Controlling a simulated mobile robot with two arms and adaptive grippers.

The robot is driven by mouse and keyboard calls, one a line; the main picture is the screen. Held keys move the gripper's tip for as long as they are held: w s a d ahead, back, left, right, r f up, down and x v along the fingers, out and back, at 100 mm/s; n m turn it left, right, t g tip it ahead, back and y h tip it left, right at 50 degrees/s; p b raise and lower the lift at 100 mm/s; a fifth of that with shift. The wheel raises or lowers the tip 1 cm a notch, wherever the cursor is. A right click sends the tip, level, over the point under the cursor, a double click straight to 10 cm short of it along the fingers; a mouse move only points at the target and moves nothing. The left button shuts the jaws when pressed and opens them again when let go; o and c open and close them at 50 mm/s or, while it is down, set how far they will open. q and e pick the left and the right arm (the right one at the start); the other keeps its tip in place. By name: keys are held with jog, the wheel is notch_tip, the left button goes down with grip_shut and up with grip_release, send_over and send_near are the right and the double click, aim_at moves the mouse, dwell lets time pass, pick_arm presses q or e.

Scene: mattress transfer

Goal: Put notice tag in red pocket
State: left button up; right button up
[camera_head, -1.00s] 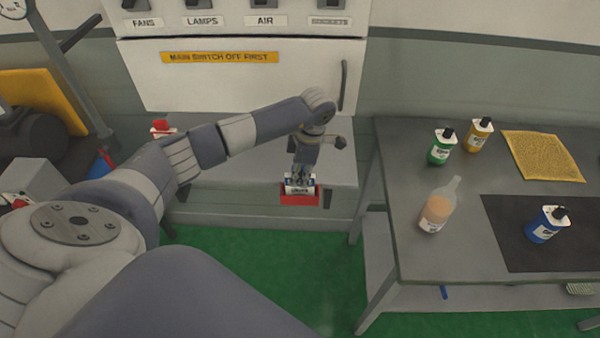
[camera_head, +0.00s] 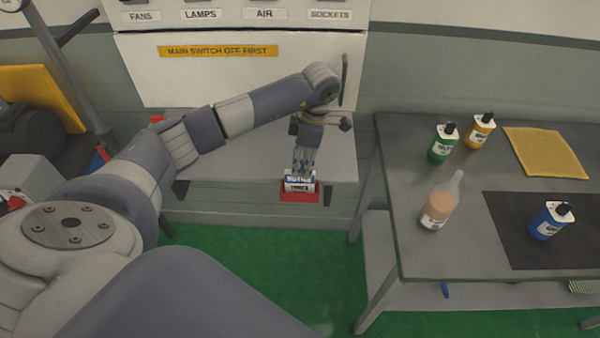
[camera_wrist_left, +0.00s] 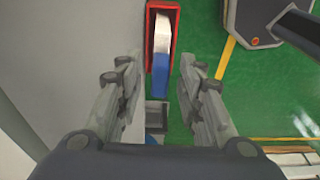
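The notice tag (camera_head: 299,183), white with a blue band reading NOTICE, stands in the red pocket (camera_head: 299,197) at the front edge of the grey shelf. Its upper part shows above the pocket; its lower part is hidden. In the left wrist view the tag (camera_wrist_left: 161,42) lies within the pocket's red rim (camera_wrist_left: 149,38), its blue part toward my fingers. My left gripper (camera_head: 303,169) is just above the tag in the head view. Its fingers (camera_wrist_left: 163,97) are apart in the wrist view, with nothing held between them. My right gripper is not in view.
The grey shelf (camera_head: 240,158) runs below the white switch panel (camera_head: 230,80). A workbench (camera_head: 400,170) on the right holds bottles, a yellow cloth (camera_head: 545,153) and a dark mat (camera_head: 500,230). Green floor (camera_head: 250,255) is clear before the shelf.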

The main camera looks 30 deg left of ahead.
pick_arm(q)
jog(key=r, duration=0.2)
jog(key=r+b, duration=0.1)
jog(key=r, duration=0.1)
jog(key=d+r+b, duration=0.1)
jog(key=r, duration=0.1)
jog(key=shift+w+r, duration=0.15)
jog(key=shift+w, duration=0.15)
jog(key=shift+r, duration=0.75)
